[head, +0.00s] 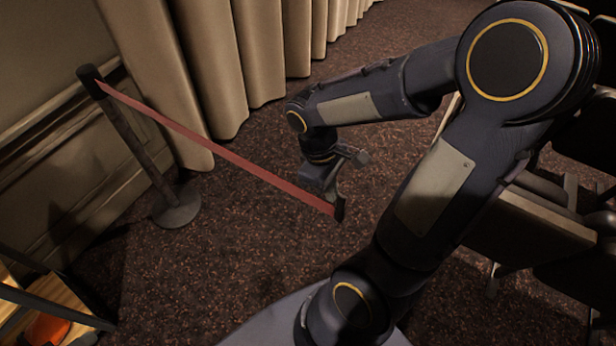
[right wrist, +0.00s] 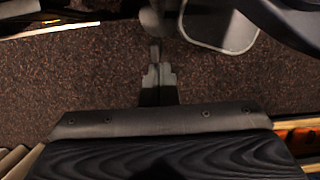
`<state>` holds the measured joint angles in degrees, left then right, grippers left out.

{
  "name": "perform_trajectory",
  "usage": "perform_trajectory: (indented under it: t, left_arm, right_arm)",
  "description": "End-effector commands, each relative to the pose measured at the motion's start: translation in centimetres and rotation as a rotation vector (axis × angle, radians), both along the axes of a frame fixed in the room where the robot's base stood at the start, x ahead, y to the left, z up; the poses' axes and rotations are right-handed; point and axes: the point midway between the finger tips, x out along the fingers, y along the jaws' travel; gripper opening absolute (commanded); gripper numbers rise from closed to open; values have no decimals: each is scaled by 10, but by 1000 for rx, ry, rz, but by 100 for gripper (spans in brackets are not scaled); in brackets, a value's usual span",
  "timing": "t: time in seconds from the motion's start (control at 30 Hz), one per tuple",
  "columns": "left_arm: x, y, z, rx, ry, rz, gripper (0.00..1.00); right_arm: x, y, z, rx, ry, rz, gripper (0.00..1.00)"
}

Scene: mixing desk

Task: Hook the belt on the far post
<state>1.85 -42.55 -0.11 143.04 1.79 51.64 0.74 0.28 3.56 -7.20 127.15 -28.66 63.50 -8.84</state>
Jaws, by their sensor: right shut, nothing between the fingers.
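A dark post (head: 137,140) on a round base stands upright at the left of the head view. A red belt (head: 215,145) runs from the post's top, straight and sloping down to the right, to a dark end piece (head: 340,208). My right gripper (head: 333,190) is at that end of the belt, pointing down, its fingers shut. The end piece shows at the fingertips, but nothing is seen between them. In the right wrist view the fingers (right wrist: 158,78) are together, and the belt cannot be made out. No second post shows. My left gripper is out of view.
A beige curtain (head: 260,50) and panelled wall (head: 40,130) stand behind the post. Dark seats (head: 530,225) fill the right side. An orange object (head: 47,328) lies at the lower left. Patterned carpet (head: 230,240) is open below the belt.

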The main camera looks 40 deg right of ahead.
Motion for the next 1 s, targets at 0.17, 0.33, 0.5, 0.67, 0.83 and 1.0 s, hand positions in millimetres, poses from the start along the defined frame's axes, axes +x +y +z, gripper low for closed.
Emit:
perform_trajectory:
  t: [0.17, 0.33, 0.5, 0.67, 0.83, 1.0]
  left_arm:
    - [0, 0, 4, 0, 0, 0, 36]
    - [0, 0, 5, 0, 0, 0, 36]
    - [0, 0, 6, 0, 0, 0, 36]
    - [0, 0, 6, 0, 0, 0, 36]
    - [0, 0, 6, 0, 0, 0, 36]
    - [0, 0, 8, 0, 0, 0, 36]
  right_arm:
    - [-38, -14, 1, -1, 2, -4, 0]
    - [-61, -22, 0, 0, 1, -3, 0]
    - [-71, -26, 0, 0, 1, 0, 0]
    - [-73, -27, 0, -1, 3, 0, 0]
    - [-73, -27, 0, -1, 4, 0, 0]
    - [-73, -27, 2, -2, 5, 0, 0]
